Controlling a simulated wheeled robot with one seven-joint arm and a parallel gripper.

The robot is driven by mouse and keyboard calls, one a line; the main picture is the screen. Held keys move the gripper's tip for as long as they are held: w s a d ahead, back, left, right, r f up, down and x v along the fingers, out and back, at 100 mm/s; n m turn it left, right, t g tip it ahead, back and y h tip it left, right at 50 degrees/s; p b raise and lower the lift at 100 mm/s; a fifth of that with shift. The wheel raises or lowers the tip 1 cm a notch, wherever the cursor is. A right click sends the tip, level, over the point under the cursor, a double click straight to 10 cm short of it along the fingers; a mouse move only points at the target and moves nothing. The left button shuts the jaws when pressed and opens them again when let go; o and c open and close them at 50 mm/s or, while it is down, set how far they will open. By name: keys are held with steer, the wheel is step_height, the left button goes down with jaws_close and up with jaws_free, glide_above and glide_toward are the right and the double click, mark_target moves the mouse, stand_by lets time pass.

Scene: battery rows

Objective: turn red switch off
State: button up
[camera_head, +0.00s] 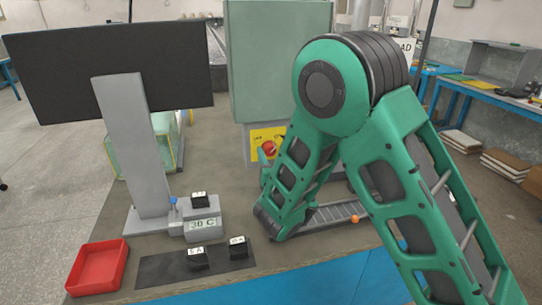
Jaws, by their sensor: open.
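The red switch (269,147) is a small red knob on a yellow plate (262,135). The plate is on the front of a grey-green cabinet (278,60) at the back of the table. My green arm passes just right of the switch and covers the right part of the plate. The switch's exact turn position is too small to tell. My gripper does not show; the arm's lower link comes down in front of the cabinet and hides what lies behind it.
A large black monitor (60,75) on a grey stand is at left. A device marked 30 C (204,226), a red tray (98,267) and a dark mat (160,270) with black blocks are at front left.

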steer(key=shift+w+a, duration=0.1)
steer(key=shift+w, duration=0.2)
steer(key=c, duration=1)
steer(key=shift+a, duration=0.1)
steer(key=shift+c, duration=0.2)
